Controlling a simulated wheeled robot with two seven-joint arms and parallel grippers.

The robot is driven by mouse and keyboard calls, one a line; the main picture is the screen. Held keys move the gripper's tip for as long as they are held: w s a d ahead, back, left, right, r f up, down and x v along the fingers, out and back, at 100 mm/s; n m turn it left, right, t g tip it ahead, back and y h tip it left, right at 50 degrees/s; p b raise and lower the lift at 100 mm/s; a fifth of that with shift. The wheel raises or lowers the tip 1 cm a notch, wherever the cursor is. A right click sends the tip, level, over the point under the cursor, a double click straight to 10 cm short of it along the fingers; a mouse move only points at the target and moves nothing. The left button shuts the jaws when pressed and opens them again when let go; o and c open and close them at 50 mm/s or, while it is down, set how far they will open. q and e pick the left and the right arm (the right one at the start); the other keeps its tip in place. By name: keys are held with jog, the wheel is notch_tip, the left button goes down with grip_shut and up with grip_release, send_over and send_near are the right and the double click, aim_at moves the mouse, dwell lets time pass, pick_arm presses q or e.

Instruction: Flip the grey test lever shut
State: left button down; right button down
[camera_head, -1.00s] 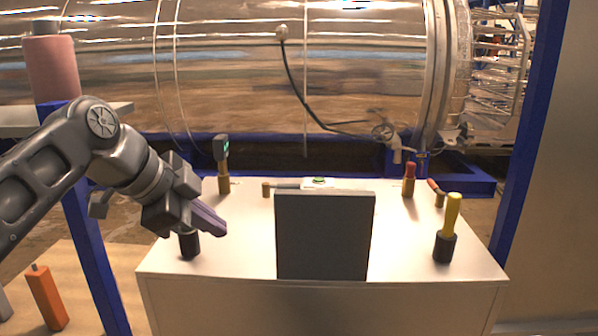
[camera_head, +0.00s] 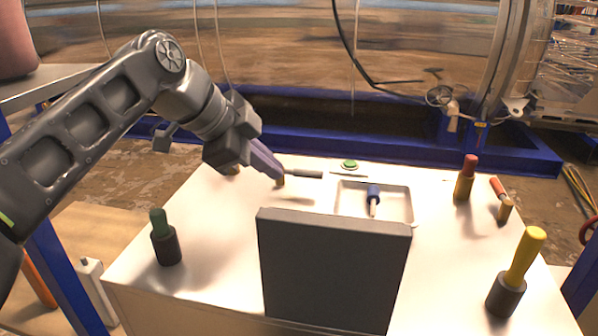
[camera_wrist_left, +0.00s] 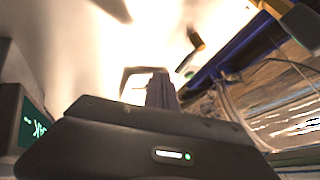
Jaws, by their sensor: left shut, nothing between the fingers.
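The grey test lever (camera_head: 305,174) is a short grey bar on a small brass post (camera_head: 280,181), toward the back left of the white bench top. It points right, roughly level, with its free end short of the green button. My left gripper (camera_head: 276,173) is shut and empty. Its purple fingers come down from the left, and their tips overlap the lever's post end in the head view; I cannot tell if they touch. The fingers also show in the left wrist view (camera_wrist_left: 161,92), where glare hides much and the lever is not clearly told. My right gripper is out of view.
A dark grey upright panel (camera_head: 333,270) stands at the bench front. Behind it are a tray (camera_head: 345,190) holding a blue-handled screwdriver (camera_head: 373,193) and a green button (camera_head: 349,164). A green-topped peg (camera_head: 165,240), red-topped post (camera_head: 465,180), orange lever (camera_head: 498,188) and yellow handle (camera_head: 520,260) stand around.

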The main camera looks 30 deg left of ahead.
aim_at(308, 174)
pick_arm(q)
jog(key=p+x, duration=0.1)
jog(key=x, duration=0.8)
jog(key=shift+w+d+f, duration=0.1)
jog(key=shift+w+f, duration=0.15)
jog(key=shift+f, duration=0.05)
jog(key=w, duration=0.1)
jog(key=p, duration=0.1)
jog(key=w+p, duration=0.1)
jog(key=shift+w+a+r, duration=0.3)
jog(key=shift+r, duration=0.05)
jog(key=shift+w+a, duration=0.2)
jog(key=shift+w, duration=0.45)
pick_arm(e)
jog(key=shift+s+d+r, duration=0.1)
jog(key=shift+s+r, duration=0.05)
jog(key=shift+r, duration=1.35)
pick_arm(q)
jog(key=shift+w, duration=0.1)
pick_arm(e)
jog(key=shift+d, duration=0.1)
pick_arm(q)
jog(key=shift+d+n+y, duration=0.15)
jog(key=shift+n+y, duration=0.15)
jog(key=shift+w, duration=0.1)
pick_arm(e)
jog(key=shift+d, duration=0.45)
